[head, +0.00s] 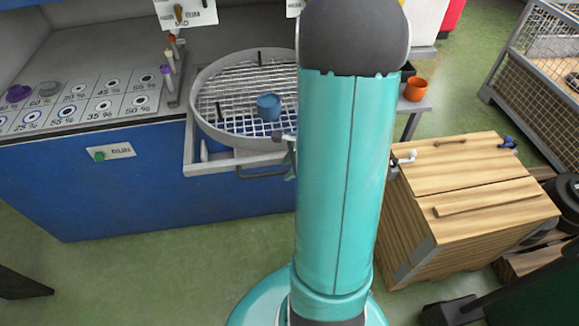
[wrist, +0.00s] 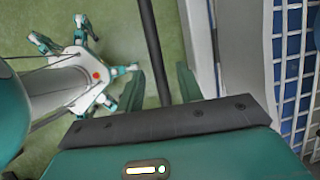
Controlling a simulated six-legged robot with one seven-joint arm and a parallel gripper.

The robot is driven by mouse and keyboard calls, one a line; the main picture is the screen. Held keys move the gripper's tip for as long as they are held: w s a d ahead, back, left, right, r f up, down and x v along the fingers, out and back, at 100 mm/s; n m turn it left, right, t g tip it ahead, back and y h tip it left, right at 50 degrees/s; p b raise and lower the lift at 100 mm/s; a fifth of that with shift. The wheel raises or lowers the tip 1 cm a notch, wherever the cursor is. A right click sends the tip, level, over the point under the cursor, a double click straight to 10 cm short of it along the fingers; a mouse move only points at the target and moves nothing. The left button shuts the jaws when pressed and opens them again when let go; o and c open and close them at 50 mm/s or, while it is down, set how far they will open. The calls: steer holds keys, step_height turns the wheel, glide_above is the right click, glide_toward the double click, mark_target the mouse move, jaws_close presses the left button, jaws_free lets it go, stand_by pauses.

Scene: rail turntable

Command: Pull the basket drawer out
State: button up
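The basket drawer (head: 195,163) is a grey frame under a round wire basket (head: 203,75), at the front of the blue bench in the head view. A blue cup (head: 268,103) stands on the wire mesh. The drawer's dark bar handle (head: 258,176) sticks out at the front; its right end is hidden behind my arm. In the wrist view the handle (wrist: 153,45) runs between the two green fingers of my gripper (wrist: 159,76), with a gap on each side. My gripper is open and holds nothing. In the head view my arm mostly hides it.
A blue bench (head: 130,180) with a marked panel (head: 85,100) stands at left. A wooden crate (head: 470,215) stands at right, and an orange cup (head: 415,89) sits on a grey ledge. A wire cage (head: 545,50) is at far right. Green floor in front of the drawer is clear.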

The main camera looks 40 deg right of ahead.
steer(key=v, duration=1.3)
steer(key=shift+r, duration=0.35)
steer(key=shift+s, duration=0.1)
steer(key=a+r+n, duration=0.4)
steer(key=a+n, duration=0.4)
steer(key=a, duration=0.1)
steer(key=s+a+r+n+h, duration=0.1)
steer(key=a+r+n, duration=0.4)
steer(key=a+n, duration=0.3)
steer(key=a+r+n+t+h, duration=0.1)
steer(key=a+r+n, duration=0.3)
steer(key=a+n, duration=0.4)
steer(key=a, duration=0.2)
steer(key=shift+s+a+r, duration=0.2)
steer(key=shift+s+a, duration=0.15)
